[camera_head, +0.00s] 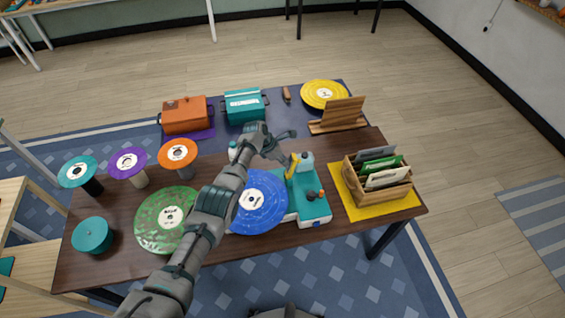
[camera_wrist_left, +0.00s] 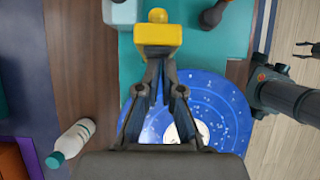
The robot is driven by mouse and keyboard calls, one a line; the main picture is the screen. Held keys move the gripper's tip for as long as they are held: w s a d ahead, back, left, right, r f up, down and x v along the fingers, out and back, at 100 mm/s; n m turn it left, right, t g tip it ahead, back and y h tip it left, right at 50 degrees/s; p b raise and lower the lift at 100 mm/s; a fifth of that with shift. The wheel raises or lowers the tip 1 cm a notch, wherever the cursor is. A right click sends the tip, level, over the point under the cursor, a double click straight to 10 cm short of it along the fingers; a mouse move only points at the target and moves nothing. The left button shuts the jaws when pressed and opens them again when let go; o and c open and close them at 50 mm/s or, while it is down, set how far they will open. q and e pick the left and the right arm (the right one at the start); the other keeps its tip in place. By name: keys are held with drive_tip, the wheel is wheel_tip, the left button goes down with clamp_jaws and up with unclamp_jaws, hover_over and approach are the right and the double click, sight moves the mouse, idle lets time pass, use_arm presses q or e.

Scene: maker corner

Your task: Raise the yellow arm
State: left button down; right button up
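The yellow arm (camera_head: 292,165) is a small bar on the teal record player (camera_head: 315,211), beside the blue record (camera_head: 258,203). In the left wrist view the yellow arm (camera_wrist_left: 157,36) lies just beyond my left gripper's fingertips (camera_wrist_left: 161,65), which overlap its lower edge in the picture. I cannot tell whether they touch it. A dark forked shape at the wrist view's right edge may be my right gripper (camera_wrist_left: 306,50).
A white bottle with a teal cap (camera_wrist_left: 72,140) stands near my left gripper. A green record (camera_head: 165,222) lies left of the player. A wooden record crate (camera_head: 380,196) stands right on a yellow mat (camera_head: 346,208). Orange (camera_head: 186,117) and teal (camera_head: 244,106) cases stand behind.

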use_arm(q)
drive_tip(key=shift+d+r, duration=0.3)
drive_tip(key=shift+d, duration=0.55)
drive_tip(key=shift+a, duration=0.15)
drive_tip(key=shift+w+a+r, duration=0.1)
drive_tip(key=shift+a+r, duration=0.15)
drive_tip(key=shift+r, duration=0.6)
drive_tip(key=a+f+v, duration=0.1)
drive_tip(key=a+v, duration=0.1)
drive_tip(key=v, duration=0.8)
drive_tip(key=shift+s+r, duration=0.2)
drive_tip(key=shift+s, duration=0.05)
use_arm(e)
drive_tip(key=shift+d+f, duration=0.1)
